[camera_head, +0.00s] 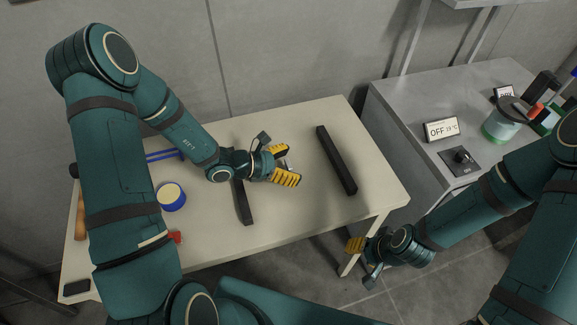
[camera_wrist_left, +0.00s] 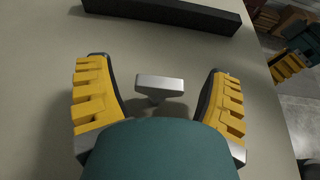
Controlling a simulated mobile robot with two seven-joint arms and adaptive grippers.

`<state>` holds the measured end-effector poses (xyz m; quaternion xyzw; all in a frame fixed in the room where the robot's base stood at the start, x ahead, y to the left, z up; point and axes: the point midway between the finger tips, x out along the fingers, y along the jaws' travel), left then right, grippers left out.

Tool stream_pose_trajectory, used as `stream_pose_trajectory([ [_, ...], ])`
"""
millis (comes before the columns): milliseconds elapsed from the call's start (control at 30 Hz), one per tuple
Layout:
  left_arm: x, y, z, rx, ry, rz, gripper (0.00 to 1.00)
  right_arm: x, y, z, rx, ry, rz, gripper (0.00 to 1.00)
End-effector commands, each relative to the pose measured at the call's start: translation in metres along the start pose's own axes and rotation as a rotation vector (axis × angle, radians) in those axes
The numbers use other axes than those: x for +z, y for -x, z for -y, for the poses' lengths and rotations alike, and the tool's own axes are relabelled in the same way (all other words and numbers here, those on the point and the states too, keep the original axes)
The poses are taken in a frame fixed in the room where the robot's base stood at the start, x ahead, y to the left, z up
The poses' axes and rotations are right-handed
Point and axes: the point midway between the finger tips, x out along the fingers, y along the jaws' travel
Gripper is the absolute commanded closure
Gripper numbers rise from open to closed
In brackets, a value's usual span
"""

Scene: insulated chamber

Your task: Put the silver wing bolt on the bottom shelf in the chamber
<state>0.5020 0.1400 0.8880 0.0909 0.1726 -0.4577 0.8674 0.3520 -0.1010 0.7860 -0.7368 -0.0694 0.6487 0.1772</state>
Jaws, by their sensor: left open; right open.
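The silver wing bolt (camera_wrist_left: 160,87) is in the left wrist view, a flat silver head on a short stem above the table (camera_wrist_left: 268,120). My left gripper (camera_head: 287,164) is open and low over the middle of the table. Its yellow-padded fingers (camera_wrist_left: 160,100) stand on either side of the bolt, with gaps on both sides. In the head view the fingers mostly hide the bolt. My right gripper (camera_head: 359,259) is open and empty, beside the table's front right corner. No chamber shelf can be made out.
A black bar (camera_head: 337,160) lies right of my left gripper; another dark bar (camera_head: 243,203) lies left of it. A grey cabinet (camera_head: 400,100) with an "OFF 23°C" display (camera_head: 441,129) and a knob (camera_head: 461,157) stands at the right.

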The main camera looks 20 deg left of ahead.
Motion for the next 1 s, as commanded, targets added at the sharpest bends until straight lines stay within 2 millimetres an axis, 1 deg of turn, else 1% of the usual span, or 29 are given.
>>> stream_pose_trajectory([
  [233, 0.000, -0.001, 0.000, 0.001, 0.000, 0.000, 0.20, 0.000, 0.000, 0.000, 0.000, 0.000, 0.001, 0.53],
  [267, 0.000, -0.001, 0.000, 0.001, 0.000, 0.000, 0.30, 0.000, 0.000, 0.000, 0.000, 0.000, 0.001, 0.53],
  [300, 0.000, -0.001, 0.000, 0.001, 0.000, 0.000, 0.44, 0.000, 0.000, 0.000, 0.000, 0.000, 0.001, 0.53],
  [367, 0.000, -0.001, 0.000, 0.001, 0.000, 0.000, 0.65, 0.000, 0.000, 0.000, 0.000, 0.000, 0.000, 0.53],
  [400, 0.000, -0.001, 0.000, 0.001, 0.000, 0.000, 0.79, 0.000, 0.000, 0.000, 0.000, 0.000, 0.000, 0.53],
  [433, 0.000, -0.001, 0.000, 0.001, 0.000, 0.000, 0.90, 0.000, 0.000, 0.000, 0.000, 0.000, 0.000, 0.53],
  [467, 0.000, -0.001, 0.000, 0.001, 0.000, 0.000, 0.97, 0.000, 0.000, 0.000, 0.000, 0.000, 0.000, 0.53],
  [767, 0.002, 0.000, -0.001, 0.001, -0.001, 0.000, 0.97, 0.000, 0.001, 0.000, 0.000, 0.000, 0.000, 0.53],
  [867, 0.011, 0.004, -0.001, 0.002, -0.002, 0.001, 0.97, -0.001, 0.003, 0.001, 0.000, -0.001, -0.001, 0.53],
  [1000, 0.035, 0.014, -0.001, 0.003, -0.005, 0.000, 0.97, -0.003, 0.007, 0.003, 0.001, -0.002, -0.005, 0.53],
])
